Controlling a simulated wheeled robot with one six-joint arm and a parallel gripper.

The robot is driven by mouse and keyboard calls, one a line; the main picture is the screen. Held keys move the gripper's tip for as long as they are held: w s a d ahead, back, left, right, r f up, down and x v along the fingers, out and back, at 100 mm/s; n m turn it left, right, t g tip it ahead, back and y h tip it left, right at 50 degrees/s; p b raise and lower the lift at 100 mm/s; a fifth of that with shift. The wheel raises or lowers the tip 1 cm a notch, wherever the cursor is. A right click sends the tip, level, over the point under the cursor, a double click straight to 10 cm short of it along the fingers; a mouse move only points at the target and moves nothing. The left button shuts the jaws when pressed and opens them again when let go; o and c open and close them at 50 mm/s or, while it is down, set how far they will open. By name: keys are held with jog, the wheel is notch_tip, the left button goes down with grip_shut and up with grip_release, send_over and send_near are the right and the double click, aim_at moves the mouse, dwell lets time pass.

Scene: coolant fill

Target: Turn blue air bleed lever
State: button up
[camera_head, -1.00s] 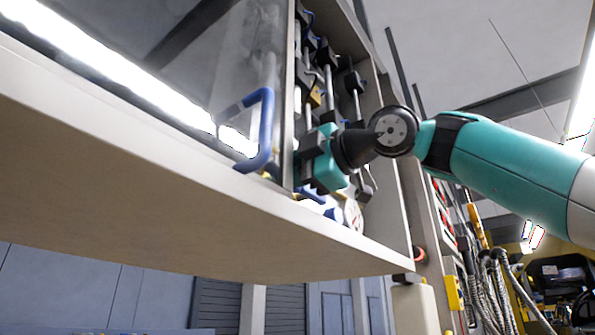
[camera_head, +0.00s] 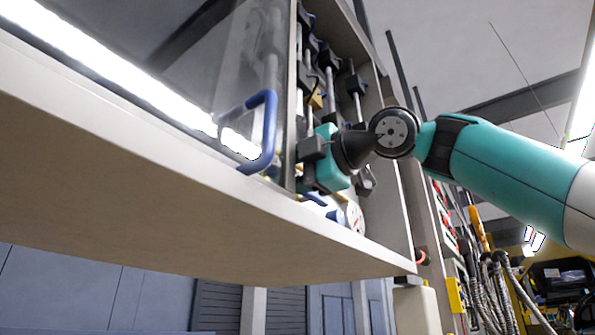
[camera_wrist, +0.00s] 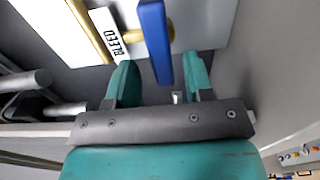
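The blue air bleed lever (camera_wrist: 155,40) shows in the wrist view as a flat blue bar, near a white label (camera_wrist: 108,35) reading BLEED. My gripper (camera_wrist: 160,65) is open, with one teal finger on each side of the lever's near end. Gaps show between the lever and both fingers, so it is not clamped. In the head view my gripper (camera_head: 308,162) is inside the cabinet, just past its front edge. I cannot make out the lever there; the gripper and cabinet frame hide that area.
A clear door (camera_head: 205,85) with a blue handle (camera_head: 267,130) stands left of my gripper. A pale shelf (camera_head: 200,220) runs below. Pipes with dark clamps (camera_head: 328,60) rise above the gripper, and a round gauge (camera_head: 355,215) sits below. Brass pipe (camera_wrist: 90,30) lies beside the label.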

jog(key=shift+f, duration=0.1)
jog(key=shift+d, duration=0.1)
jog(key=shift+s+d, duration=0.15)
jog(key=shift+d, duration=0.15)
jog(key=b+v, duration=0.1)
jog(key=v, duration=1.5)
jog(key=shift+s+d+b, duration=0.25)
jog(key=shift+s+b, duration=0.05)
